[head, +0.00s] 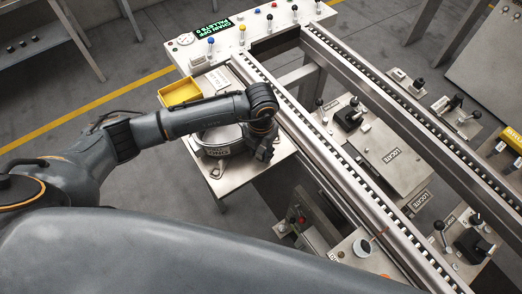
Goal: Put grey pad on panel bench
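The panel bench (228,186) is a pale metal table at centre left, next to the conveyor rails. My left arm reaches across it from the left. My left gripper (262,152) points down over the bench's right edge, beside the rail. Its fingers are dark and bunched together, and I cannot tell if they are open or shut, or hold anything. A round, light grey part with a label (217,151) sits on the bench, partly behind my arm. I cannot make out a grey pad for sure; the arm and gripper hide part of the bench top. My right gripper is not in view.
A yellow bin (180,92) stands on the bench behind my arm. A control panel (258,27) with coloured knobs and a green display is at the back. Roller rails (345,165) run along the right side. Fixtures with levers (350,116) stand between the rails.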

